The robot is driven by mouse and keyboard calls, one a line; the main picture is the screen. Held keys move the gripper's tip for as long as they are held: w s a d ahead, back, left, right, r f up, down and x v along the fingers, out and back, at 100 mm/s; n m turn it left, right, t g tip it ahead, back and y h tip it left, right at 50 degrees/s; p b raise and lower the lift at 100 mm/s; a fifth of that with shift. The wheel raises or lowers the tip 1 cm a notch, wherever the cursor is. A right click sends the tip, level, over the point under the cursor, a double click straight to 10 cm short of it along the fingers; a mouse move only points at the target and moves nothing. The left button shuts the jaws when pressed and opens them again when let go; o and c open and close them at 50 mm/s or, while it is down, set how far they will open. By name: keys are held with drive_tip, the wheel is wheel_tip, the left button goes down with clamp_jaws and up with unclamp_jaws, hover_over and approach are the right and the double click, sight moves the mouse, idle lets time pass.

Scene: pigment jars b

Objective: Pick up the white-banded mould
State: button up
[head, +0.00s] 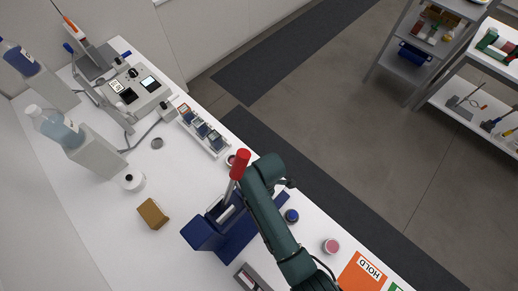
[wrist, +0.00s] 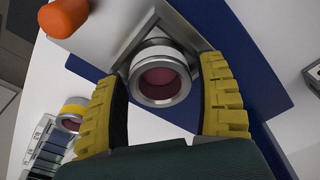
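The white-banded mould (wrist: 161,75) is a short metal cylinder with a white band and a dark pink inside, seen in the wrist view. It sits at the grey notched part of the blue press (wrist: 245,50), which also shows in the head view (head: 203,235). My gripper (wrist: 160,82) has its yellow-padded fingers open on either side of the mould. Narrow gaps seem to show beside it; I cannot tell if either finger touches. In the head view my arm and the press hide the mould and the fingers.
The press's red handle (head: 240,164) rises close to my arm. A yellow-banded mould (wrist: 72,113) stands left of my gripper, near a jar rack (head: 204,131). A blue-topped piece (head: 291,216), a pink-topped jar (head: 331,246) and an orange HOLD card (head: 362,272) lie to the right.

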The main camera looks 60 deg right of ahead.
drive_tip(key=c, duration=0.9)
drive_tip(key=shift+r, duration=0.55)
drive_tip(key=shift+s+d+r, duration=0.15)
drive_tip(key=shift+d+r, duration=0.05)
drive_tip(key=shift+r, duration=0.4)
drive_tip(key=shift+s+d+r, duration=0.15)
drive_tip(key=shift+r, duration=0.45)
drive_tip(key=s+d+b, duration=0.2)
drive_tip(key=s+d, duration=1)
